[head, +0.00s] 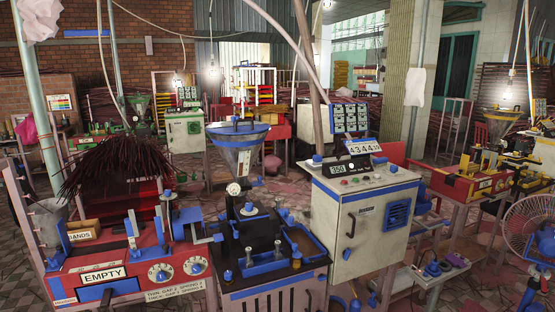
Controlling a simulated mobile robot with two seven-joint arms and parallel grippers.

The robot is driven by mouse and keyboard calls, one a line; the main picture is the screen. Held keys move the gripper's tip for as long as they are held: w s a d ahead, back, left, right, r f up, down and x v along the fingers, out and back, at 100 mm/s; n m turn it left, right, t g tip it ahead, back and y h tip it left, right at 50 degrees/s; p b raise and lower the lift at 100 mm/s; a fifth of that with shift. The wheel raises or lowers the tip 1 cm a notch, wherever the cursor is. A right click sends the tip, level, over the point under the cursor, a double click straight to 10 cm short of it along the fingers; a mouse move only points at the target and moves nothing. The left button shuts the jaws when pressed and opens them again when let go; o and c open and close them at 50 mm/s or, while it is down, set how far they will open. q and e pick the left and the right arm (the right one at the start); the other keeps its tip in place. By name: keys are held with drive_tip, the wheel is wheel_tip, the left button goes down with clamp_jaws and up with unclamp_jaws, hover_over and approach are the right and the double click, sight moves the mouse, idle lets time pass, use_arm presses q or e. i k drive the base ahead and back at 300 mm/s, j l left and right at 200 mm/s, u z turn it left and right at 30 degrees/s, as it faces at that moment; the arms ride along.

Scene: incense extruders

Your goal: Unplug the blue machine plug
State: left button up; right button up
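A white control cabinet (368,240) with blue edging stands right of centre, beside an extruder machine (262,240) with blue parts. A small blue piece (317,160) sits on the cabinet's top left corner, near where a thick hanging pole or cable (303,60) comes down. Small blue parts (355,304) also show low at the cabinet's front. I cannot tell which blue piece is the plug. Neither of my grippers is in view.
A red machine with an EMPTY label (103,273) and a bundle of dark sticks (112,170) stand at the left. A fan (530,225) is at the right edge. A low metal shelf (440,272) juts out right of the cabinet. Some tiled floor shows at lower right.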

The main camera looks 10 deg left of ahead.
sight(317, 158)
drive_tip(key=i+l, duration=1.15)
drive_tip(key=u, duration=1.05)
